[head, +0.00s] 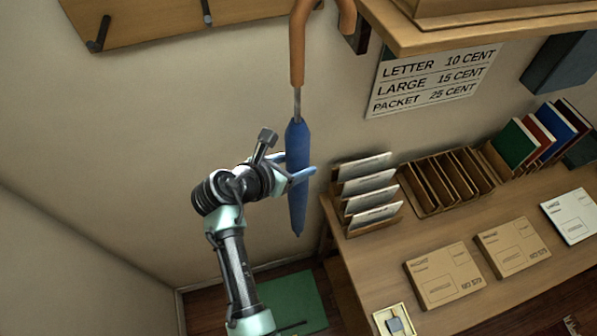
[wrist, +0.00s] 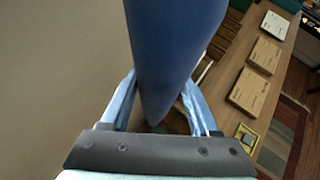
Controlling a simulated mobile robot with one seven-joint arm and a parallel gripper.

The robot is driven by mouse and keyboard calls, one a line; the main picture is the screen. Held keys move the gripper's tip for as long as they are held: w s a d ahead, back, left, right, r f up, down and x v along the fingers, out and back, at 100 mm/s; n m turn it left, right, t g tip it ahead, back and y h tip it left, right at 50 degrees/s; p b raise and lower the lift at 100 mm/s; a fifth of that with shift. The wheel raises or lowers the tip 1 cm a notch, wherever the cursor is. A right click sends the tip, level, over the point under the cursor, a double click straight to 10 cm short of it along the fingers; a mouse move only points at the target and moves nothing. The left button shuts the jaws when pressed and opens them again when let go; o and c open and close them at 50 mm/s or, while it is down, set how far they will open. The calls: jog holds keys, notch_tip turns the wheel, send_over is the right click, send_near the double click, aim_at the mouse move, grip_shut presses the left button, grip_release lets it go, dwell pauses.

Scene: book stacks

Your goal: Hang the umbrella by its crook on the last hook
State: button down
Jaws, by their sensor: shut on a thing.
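The umbrella (head: 297,170) is furled and blue, with a brown crook (head: 298,45) at its upper end. It hangs nearly upright in the head view, tip down; the top of the crook's bend is cut off by the frame. My gripper (head: 301,176) is shut on the blue canopy, with a finger on either side in the wrist view (wrist: 160,105). A wooden hook board (head: 150,22) is on the wall at the upper left. Two dark hooks show on it, a left one (head: 99,36) and a right one (head: 207,13). The umbrella is to the right of both.
A wooden shelf (head: 470,35) juts out at the upper right, close to the crook's free end. Below it are a price sign (head: 435,78) and a desk (head: 385,255) with letter racks (head: 366,190), parcels (head: 444,274) and books. The wall left of my arm is bare.

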jog(key=w+a+f+b, duration=0.1)
jog(key=w+b, duration=0.4)
jog(key=shift+w+a+f+b, duration=0.25)
jog(key=shift+a+f+b, duration=0.05)
jog(key=shift+a+f, duration=0.1)
dwell(0.5)
jog(key=shift+f, duration=0.1)
dwell(0.3)
